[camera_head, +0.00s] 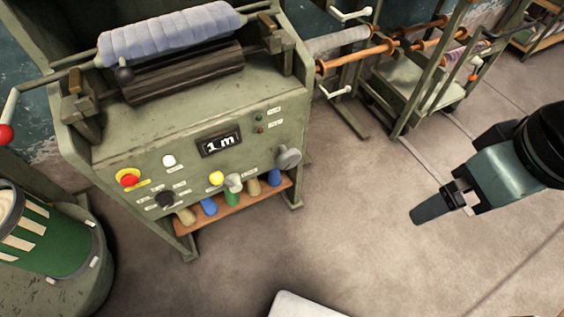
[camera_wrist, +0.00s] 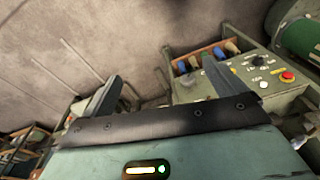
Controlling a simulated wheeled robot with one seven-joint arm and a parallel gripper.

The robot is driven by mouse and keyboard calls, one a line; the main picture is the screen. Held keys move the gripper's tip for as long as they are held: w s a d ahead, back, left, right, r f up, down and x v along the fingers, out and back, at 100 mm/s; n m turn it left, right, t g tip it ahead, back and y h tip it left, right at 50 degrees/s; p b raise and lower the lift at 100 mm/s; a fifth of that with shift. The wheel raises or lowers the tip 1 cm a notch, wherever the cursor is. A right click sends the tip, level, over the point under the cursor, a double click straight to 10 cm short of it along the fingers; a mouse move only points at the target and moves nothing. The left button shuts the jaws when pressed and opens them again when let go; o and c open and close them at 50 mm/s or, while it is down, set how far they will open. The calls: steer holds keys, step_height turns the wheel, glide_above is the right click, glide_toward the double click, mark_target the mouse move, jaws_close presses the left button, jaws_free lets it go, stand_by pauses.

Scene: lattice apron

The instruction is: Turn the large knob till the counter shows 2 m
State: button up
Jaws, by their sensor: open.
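The machine's front panel (camera_head: 190,165) carries a small black counter (camera_head: 220,144) that reads "1 m". A large grey knob (camera_head: 289,158) sticks out at the panel's right end. A smaller black knob (camera_head: 166,199) sits at the lower left. My gripper (camera_head: 440,203) is open and empty, out over the floor to the right of the machine and well apart from the large knob. In the wrist view, my two fingers (camera_wrist: 160,68) are spread, and the panel (camera_wrist: 258,76) shows beyond the right finger.
The panel also has a red button (camera_head: 129,178), a white button (camera_head: 169,160) and a yellow button (camera_head: 216,178). A shelf with coloured handles (camera_head: 215,212) runs below. A green drum (camera_head: 45,235) stands left; a rack with rollers (camera_head: 405,85) stands behind. Floor between machine and gripper is clear.

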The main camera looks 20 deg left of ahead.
steer(key=w+a+f+n+t+y+b, duration=0.1)
steer(key=w+a+f+t+y+b, duration=0.2)
steer(key=f+b, duration=0.6)
steer(key=w+a+f+t+y+b, duration=0.1)
steer(key=w+a+f+b, duration=0.25)
steer(key=f+b, duration=0.6)
steer(key=w+a+f+n+t+y+b, duration=0.15)
steer(key=a+f+b, duration=0.25)
steer(key=f+b, duration=0.55)
steer(key=n+t+y+b, duration=0.1)
steer(key=t+y+b, duration=0.5)
steer(key=b, duration=0.9)
glide_toward(291, 163)
steer(key=shift+g+y, duration=0.35)
steer(key=shift+y, duration=0.2)
steer(key=x, duration=0.5)
steer(key=p+x, duration=0.1)
steer(key=x, duration=0.4)
steer(key=shift+w+p, duration=0.3)
steer(key=shift+w, duration=0.15)
steer(key=c, duration=1)
